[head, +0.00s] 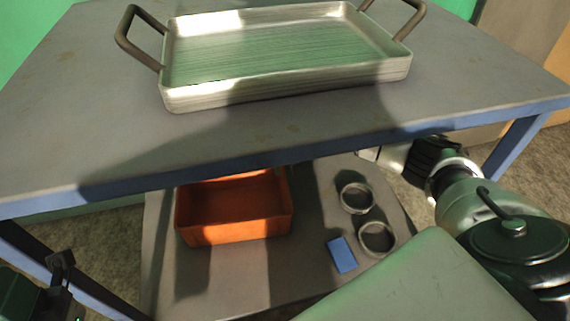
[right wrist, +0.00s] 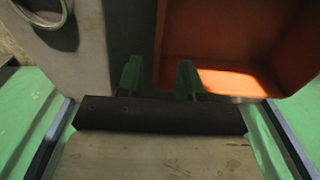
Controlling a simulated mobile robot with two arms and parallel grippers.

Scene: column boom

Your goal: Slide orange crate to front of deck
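The orange crate (head: 240,238) sits on the grey lower deck (head: 300,265), left of its middle, with its far part under the table edge. In the right wrist view the crate (right wrist: 245,35) fills the upper right. My right gripper (right wrist: 158,80) is open, its two green fingers apart, with the crate's side wall showing between them. I cannot tell whether they touch it. In the head view my right arm reaches under the table from the right, and its fingertips are hidden. Part of my left gripper (head: 60,272) shows at the lower left, away from the crate; its opening is unclear.
Two grey rings or cups, one behind (head: 356,198) and one in front (head: 376,238), stand on the deck right of the crate. A blue block (head: 341,254) lies near them. The table (head: 260,135) overhangs the deck and carries a metal tray (head: 285,92) with handles.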

